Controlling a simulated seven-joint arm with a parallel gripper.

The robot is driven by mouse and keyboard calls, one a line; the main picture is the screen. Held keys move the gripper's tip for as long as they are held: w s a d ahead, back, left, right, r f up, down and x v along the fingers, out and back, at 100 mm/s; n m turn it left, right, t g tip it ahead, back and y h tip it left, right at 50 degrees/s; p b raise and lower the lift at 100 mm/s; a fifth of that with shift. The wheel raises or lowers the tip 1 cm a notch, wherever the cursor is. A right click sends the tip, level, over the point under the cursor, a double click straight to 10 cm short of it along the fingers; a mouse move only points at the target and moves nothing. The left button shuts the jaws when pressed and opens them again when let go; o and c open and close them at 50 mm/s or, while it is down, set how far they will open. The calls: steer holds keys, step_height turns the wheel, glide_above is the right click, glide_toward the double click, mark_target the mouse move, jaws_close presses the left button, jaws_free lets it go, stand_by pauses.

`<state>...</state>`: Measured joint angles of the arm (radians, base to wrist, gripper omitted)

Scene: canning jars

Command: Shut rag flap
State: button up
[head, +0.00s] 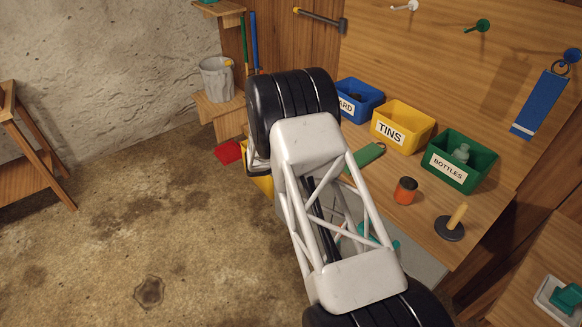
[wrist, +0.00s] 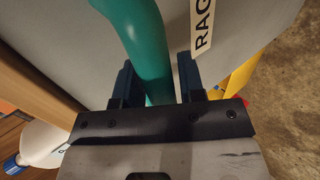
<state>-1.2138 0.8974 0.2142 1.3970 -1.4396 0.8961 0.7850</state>
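The rag flap (wrist: 235,25) is a grey panel with a white label whose visible letters read RAG. A thick teal handle (wrist: 150,40) runs along it in the wrist view. My gripper (wrist: 158,80) has its two dark fingers on either side of this handle, with little space beside it. I cannot tell whether both fingers touch it. In the head view my arm hides the gripper and most of the flap. A piece of grey panel (head: 425,263) and some teal (head: 378,238) show beside the arm, below the bench edge.
The wooden bench (head: 490,205) holds yellow TINS (head: 418,128), green BOTTLES (head: 480,158) and blue (head: 365,92) bins. An orange-red jar (head: 405,191) and a dark disc with a wooden handle (head: 453,222) stand near its front edge. The floor (head: 150,230) at left is open.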

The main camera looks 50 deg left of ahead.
steer(key=v, duration=0.6)
steer(key=shift+s, duration=0.15)
steer(key=shift+r, duration=0.1)
steer(key=shift+r, duration=0.1)
stand_by(0.5)
